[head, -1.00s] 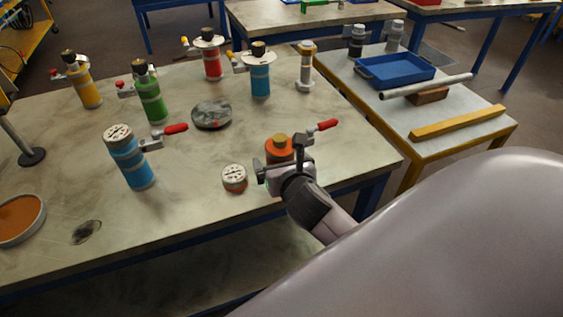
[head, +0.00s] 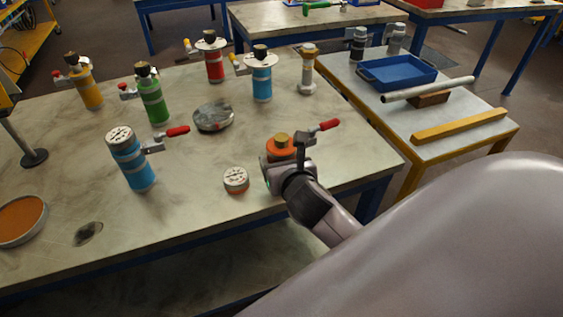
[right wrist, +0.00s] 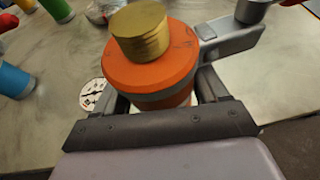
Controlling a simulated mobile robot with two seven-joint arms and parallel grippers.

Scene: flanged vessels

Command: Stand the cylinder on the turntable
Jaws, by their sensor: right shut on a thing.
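An orange cylinder with a brass-coloured top (head: 281,146) stands upright near the right front edge of the workbench. A side arm with a red handle (head: 328,125) sticks out from it to the right. My right gripper (head: 282,170) is shut around its body from the near side. In the right wrist view the orange flange (right wrist: 150,65) sits above the two fingers (right wrist: 163,97), and the lower body is mostly hidden. A round grey disc (head: 213,117), which looks like the turntable, lies empty behind and left of the cylinder. My left gripper is not in view.
A small round white-topped piece (head: 236,179) stands just left of my right gripper. A blue vessel (head: 132,160) with a red handle stands further left. Green (head: 153,100), yellow, red and another blue vessel (head: 261,80) stand around the disc. The front middle of the bench is clear.

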